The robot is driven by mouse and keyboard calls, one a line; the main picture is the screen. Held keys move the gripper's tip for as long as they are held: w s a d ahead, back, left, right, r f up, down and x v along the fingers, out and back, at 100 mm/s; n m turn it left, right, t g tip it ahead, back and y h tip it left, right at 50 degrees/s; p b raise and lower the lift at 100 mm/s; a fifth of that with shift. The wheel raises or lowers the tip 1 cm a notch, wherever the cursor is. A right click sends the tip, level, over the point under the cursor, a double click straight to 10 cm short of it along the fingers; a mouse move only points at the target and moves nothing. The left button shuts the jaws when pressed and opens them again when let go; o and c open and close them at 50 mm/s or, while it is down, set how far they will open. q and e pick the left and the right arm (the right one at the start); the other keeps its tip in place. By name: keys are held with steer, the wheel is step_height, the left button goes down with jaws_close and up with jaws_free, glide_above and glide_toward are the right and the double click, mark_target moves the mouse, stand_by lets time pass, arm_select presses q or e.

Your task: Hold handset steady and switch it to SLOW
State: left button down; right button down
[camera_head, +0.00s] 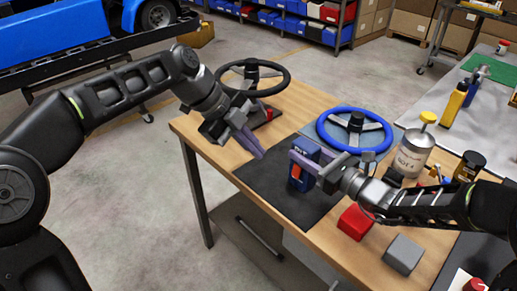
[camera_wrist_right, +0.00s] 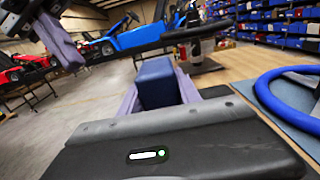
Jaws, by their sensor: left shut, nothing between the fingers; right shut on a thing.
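The blue handset (camera_head: 301,171) with a red part on its side stands upright on the black mat (camera_head: 265,172). My right gripper (camera_head: 302,164) is shut on it, reaching in from the right. In the right wrist view the handset (camera_wrist_right: 158,83) sits between the two purple fingers. My left gripper (camera_head: 257,150) is shut and empty, a little to the left of the handset and apart from it. Its purple fingers also show at the upper left of the right wrist view (camera_wrist_right: 62,42). The handset's switch position cannot be read.
A blue steering wheel (camera_head: 355,149) lies behind the handset, a black one (camera_head: 253,65) at the table's far left. A tin (camera_head: 411,153) stands at right. A red block (camera_head: 355,222) and a grey block (camera_head: 403,254) lie in front of my right arm.

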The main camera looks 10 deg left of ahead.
mark_target(297, 171)
arm_select(q)
steer(key=shift+s+a+f, duration=0.15)
steer(key=shift+s+f, duration=0.1)
steer(key=shift+f, duration=0.3)
steer(key=x, duration=0.9)
steer(key=shift+f, duration=0.3)
steer(key=w+d, duration=0.2)
steer(key=shift+w+d+f, duration=0.25)
steer(key=shift+w+f, duration=0.1)
steer(key=shift+f, duration=0.05)
steer(key=shift+w+d, duration=0.15)
steer(key=shift+w, duration=0.2)
steer(key=shift+f, duration=0.15)
